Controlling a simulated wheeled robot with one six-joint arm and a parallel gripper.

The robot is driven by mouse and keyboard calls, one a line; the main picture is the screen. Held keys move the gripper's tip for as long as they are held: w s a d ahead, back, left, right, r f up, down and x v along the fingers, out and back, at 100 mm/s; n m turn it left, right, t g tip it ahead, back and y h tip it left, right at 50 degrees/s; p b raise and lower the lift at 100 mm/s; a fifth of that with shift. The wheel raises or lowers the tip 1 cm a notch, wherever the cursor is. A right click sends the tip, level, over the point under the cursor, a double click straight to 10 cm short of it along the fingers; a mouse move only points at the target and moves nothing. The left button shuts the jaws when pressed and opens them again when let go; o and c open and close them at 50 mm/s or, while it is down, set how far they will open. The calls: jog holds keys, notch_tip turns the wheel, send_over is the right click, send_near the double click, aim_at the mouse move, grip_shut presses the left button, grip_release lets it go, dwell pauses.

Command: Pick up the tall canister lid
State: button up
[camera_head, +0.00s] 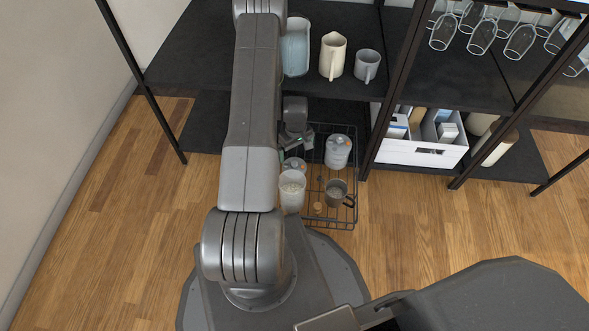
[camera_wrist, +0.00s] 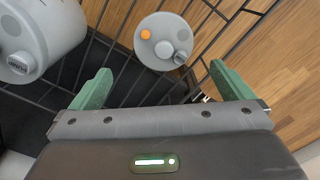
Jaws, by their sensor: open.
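A round grey lid (camera_wrist: 163,41) with a small knob and an orange spot is in the upper middle of the wrist view. In the head view the lid (camera_head: 293,165) is in the wire rack, just behind an open pale canister (camera_head: 291,190). What the lid rests on cannot be told clearly. My gripper (camera_wrist: 162,85) is open and empty, its green fingers apart, with the lid ahead between their lines and not touched. In the head view my gripper (camera_head: 298,140) is low over the back of the rack, partly hidden by my arm.
A dark mug (camera_head: 336,193) and a small cork-coloured item (camera_head: 318,208) are nearer. A shelf (camera_head: 345,86) with jugs overhangs behind.

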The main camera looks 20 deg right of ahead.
aim_at(294, 163)
notch_tip(294, 163, down, 4)
jog(key=shift+a+f+b, duration=0.1)
jog(key=shift+b, duration=0.35)
jog(key=f+b, duration=0.1)
jog(key=f, duration=0.1)
jog(key=f+b, duration=0.1)
jog(key=f, duration=0.2)
jog(key=shift+s+a, duration=0.1)
jog(key=shift+a, duration=0.1)
jog(key=shift+c, duration=0.2)
jog(key=c, duration=0.8)
jog(key=shift+r, duration=0.15)
